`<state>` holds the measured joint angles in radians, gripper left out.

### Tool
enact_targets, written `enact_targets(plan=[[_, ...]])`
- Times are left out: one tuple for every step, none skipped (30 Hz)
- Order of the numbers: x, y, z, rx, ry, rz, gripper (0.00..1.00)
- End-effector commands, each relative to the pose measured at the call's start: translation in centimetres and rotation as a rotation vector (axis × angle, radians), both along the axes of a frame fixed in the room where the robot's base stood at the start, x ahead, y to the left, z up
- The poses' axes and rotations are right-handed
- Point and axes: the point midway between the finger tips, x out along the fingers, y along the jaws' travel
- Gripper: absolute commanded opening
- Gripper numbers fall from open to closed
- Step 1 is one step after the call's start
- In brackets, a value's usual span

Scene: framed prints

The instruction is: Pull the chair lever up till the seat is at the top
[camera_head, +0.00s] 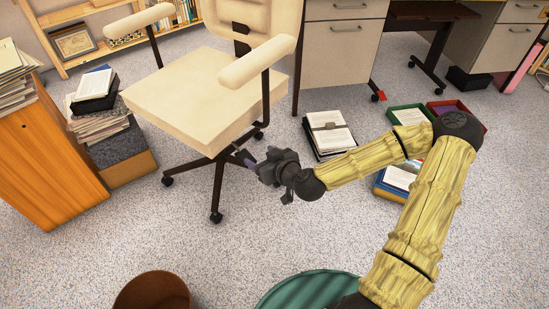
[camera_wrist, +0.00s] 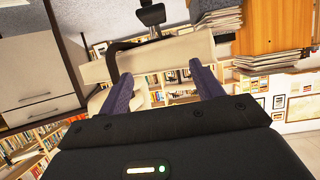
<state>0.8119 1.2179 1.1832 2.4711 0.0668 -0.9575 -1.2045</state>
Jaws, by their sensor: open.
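The office chair (camera_head: 195,92) has a cream seat, cream armrests and a dark five-star base. In the wrist view the picture is upside down, and the cream seat (camera_wrist: 160,54) lies ahead between the fingertips. Dark parts under the seat (camera_wrist: 152,16) show beyond it, but I cannot tell the lever apart from them in either view. My gripper (camera_head: 240,157) is beside the right front of the chair, just below seat height, pointing at its underside. In the wrist view my gripper (camera_wrist: 160,70) has its two purple fingers apart, with nothing held between them.
An orange cabinet (camera_head: 45,155) and a box with stacked papers (camera_head: 105,130) stand left of the chair. A brown bin (camera_head: 152,292) and a green ribbed object (camera_head: 308,288) are in front. Papers and trays (camera_head: 330,132) lie to the right. Grey carpet is clear before the chair.

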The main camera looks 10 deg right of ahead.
Motion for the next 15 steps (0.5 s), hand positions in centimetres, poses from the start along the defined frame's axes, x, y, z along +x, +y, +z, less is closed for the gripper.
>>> enact_targets(plan=[[-0.9,-0.6,0.8,-0.002,0.001,-0.001,0.66],[-1.1,-0.7,1.0,-0.002,0.003,0.000,0.66],[-1.5,-0.9,1.3,-0.001,0.002,0.000,0.66],[-1.9,-1.1,1.4,-0.002,0.003,0.000,0.66],[-2.2,-1.3,1.6,-0.002,0.002,0.001,0.66],[-2.6,-1.6,1.8,-0.001,0.002,0.000,0.66],[-3.0,-1.8,2.0,0.001,0.003,-0.001,0.66],[-2.9,-1.8,2.0,0.002,0.002,-0.002,0.66],[-2.8,-1.9,2.0,0.003,0.003,-0.004,0.66],[-2.7,-1.9,2.1,0.003,0.002,-0.005,0.66],[-2.7,-2.0,2.1,0.003,0.001,-0.005,0.66],[-2.7,-2.1,2.1,0.003,0.002,-0.006,0.66],[-2.7,-2.1,2.2,0.003,0.002,-0.006,0.66],[-2.7,-2.2,2.2,0.003,0.000,-0.007,0.66],[-2.7,-2.3,2.2,0.003,0.001,-0.008,0.66]])
